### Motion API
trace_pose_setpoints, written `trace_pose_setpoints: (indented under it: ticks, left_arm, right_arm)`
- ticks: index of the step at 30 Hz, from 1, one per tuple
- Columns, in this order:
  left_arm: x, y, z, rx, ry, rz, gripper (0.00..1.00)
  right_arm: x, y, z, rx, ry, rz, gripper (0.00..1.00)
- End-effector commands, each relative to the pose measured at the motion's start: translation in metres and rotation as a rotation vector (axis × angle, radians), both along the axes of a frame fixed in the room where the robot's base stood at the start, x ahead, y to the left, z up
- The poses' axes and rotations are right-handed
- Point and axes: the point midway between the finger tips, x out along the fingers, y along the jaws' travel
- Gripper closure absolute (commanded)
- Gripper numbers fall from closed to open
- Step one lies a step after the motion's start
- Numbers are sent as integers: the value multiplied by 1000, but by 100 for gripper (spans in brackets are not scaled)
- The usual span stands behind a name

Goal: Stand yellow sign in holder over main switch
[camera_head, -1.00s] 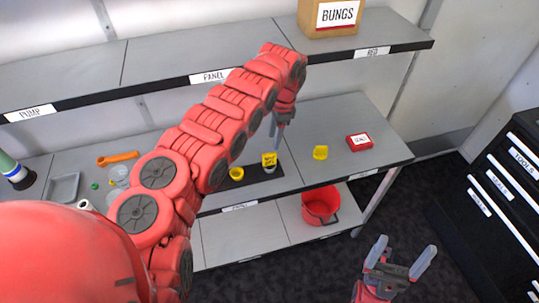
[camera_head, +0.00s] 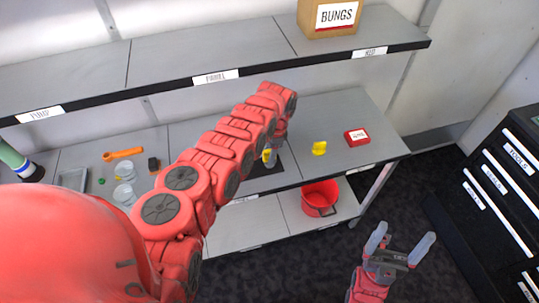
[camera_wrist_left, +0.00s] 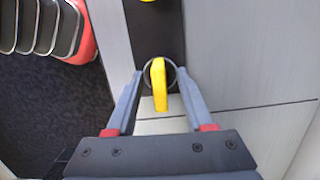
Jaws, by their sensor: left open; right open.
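A yellow sign (camera_wrist_left: 159,85), seen nearly edge-on in the left wrist view, is between the spread fingers of my left gripper (camera_wrist_left: 158,74). A grey ring shows around it at the end of a black strip (camera_wrist_left: 154,35); I cannot tell whether the sign stands inside the ring. My left gripper is open, with a gap on each side of the sign. In the head view my arm partly covers the sign (camera_head: 267,155). A second yellow piece (camera_wrist_left: 148,1) shows at the top edge of the wrist view. My right gripper (camera_head: 402,245) is open and empty, in front of the shelf.
Another yellow piece (camera_head: 319,148) and a red labelled box (camera_head: 357,137) are on the shelf to the right. A red bucket (camera_head: 320,198) stands on the lower shelf. Clear cups (camera_head: 124,180) and an orange tool (camera_head: 122,154) are at the left. The upper shelf (camera_head: 200,82) overhangs behind.

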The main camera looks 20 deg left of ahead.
Motion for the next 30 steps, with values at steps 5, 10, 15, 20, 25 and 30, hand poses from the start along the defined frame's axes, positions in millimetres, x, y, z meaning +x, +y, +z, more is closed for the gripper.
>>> trace_pose_setpoints:
  ticks: [5,10,15,20,25,30]
  left_arm:
    - [0,0,0,0,0,1,67]
    - [0,0,0,0,0,1,98]
    - [0,0,0,0,1,1,100]
    - [0,0,1,0,0,1,100]
    - [0,0,1,0,0,1,100]
    - [3,-5,8,0,0,1,100]
  right_arm:
    - [0,0,0,0,0,0,11]
    - [0,0,0,0,0,0,11]
    - [0,0,0,0,0,0,11]
    - [0,0,0,0,0,0,11]
    - [0,0,0,0,0,0,11]
    - [0,0,-2,0,0,0,11]
